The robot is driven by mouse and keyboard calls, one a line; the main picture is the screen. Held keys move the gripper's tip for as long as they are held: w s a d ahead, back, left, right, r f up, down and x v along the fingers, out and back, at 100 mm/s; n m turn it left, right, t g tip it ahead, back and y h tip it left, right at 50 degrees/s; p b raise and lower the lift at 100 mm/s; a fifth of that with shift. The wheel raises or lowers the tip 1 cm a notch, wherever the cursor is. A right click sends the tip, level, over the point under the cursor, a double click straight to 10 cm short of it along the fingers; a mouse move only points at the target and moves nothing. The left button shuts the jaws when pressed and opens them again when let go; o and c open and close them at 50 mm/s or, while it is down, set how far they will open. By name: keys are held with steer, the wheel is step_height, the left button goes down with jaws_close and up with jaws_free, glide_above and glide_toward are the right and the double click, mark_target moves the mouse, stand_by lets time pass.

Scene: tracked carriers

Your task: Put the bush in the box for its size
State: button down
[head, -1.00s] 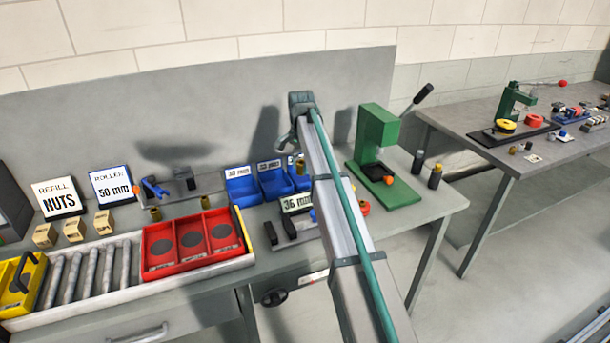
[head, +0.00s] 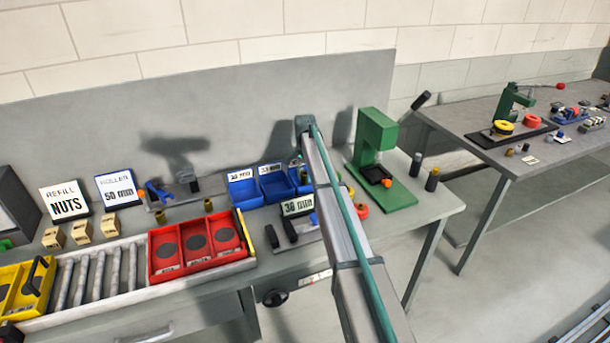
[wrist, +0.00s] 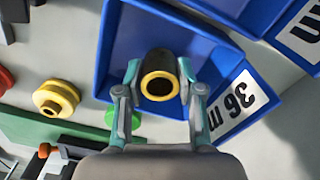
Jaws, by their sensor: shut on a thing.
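My gripper (wrist: 158,100) is shut on the bush (wrist: 159,60), a hollow cylinder with a brass rim and dark side. The bush points its open end at the wrist camera. In the wrist view it is over the rightmost blue box (wrist: 212,46), whose card (wrist: 232,103) reads 36 mm. I cannot tell how high above the box floor it is. In the head view this blue box (head: 299,180) is partly behind my arm, and the bush is hidden. Two other blue boxes, the left one (head: 243,190) and the middle one (head: 276,184), stand beside it.
A green press (head: 378,160) stands right of the boxes. A sign (head: 297,205) and dark blocks stand in front. A red tray (head: 197,245) is at left on the rollers. A green round thing (wrist: 131,121) shows partly behind the gripper finger.

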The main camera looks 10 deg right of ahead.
mark_target(305, 173)
steer(key=shift+f, duration=0.45)
steer(key=shift+f, duration=0.1)
steer(key=c, duration=0.7)
jaws_free()
step_height(305, 173, up, 12)
steer(key=b, duration=0.4)
